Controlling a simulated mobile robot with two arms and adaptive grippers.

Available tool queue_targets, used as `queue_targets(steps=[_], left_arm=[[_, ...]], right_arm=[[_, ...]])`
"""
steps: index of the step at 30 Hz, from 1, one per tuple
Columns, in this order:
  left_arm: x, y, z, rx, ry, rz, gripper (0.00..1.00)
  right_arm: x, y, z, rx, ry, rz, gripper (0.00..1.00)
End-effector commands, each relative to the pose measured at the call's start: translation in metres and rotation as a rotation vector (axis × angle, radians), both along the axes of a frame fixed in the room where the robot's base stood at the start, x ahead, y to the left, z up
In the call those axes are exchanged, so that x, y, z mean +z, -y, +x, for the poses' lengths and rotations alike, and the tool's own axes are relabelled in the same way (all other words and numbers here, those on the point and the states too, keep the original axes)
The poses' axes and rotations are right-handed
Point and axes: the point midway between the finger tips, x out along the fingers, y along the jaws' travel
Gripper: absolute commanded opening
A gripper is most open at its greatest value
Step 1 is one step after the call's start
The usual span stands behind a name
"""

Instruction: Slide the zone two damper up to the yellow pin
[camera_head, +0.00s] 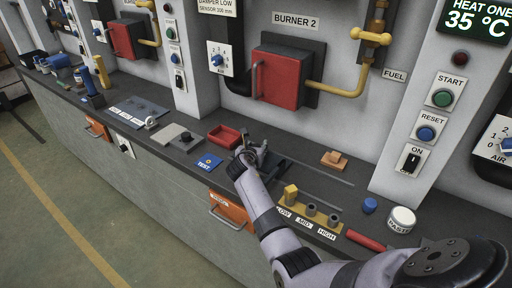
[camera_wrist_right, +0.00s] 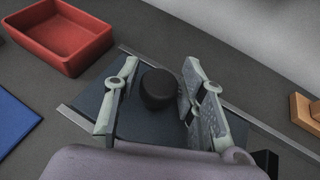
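The damper is a dark sliding plate (camera_wrist_right: 150,125) with a round black knob (camera_wrist_right: 160,90), seen in the right wrist view. My right gripper (camera_wrist_right: 160,95) is open, with one finger on each side of the knob; the right finger is close to it and a gap shows on the left. In the head view my right gripper (camera_head: 254,155) covers the knob, and part of the dark plate (camera_head: 272,168) shows beside it. The yellow pin (camera_head: 291,194) stands upright at the LOW label, to the right and nearer. My left gripper is not in view.
A red tray (camera_head: 224,137) and a blue TEST card (camera_head: 208,162) lie left of my right gripper. A wooden block (camera_head: 334,159) sits to its right. A blue knob (camera_head: 369,205), a white round tub (camera_head: 402,220) and a red handle (camera_head: 366,240) are farther right.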

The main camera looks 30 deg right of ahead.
Motion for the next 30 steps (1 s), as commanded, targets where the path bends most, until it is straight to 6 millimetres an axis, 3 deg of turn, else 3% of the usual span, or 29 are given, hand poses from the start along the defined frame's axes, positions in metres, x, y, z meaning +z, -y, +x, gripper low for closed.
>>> queue_targets(steps=[15, 27, 30], left_arm=[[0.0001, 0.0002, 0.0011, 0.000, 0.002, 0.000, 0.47], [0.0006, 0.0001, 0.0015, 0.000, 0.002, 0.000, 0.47], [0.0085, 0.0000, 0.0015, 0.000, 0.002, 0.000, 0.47]], right_arm=[[-0.0001, -0.0002, -0.0002, 0.000, 0.000, 0.000, 0.01], [0.0001, -0.0002, -0.0004, 0.000, 0.000, 0.000, 0.00], [0.0029, 0.0018, -0.0040, -0.001, -0.001, -0.001, 0.00]])
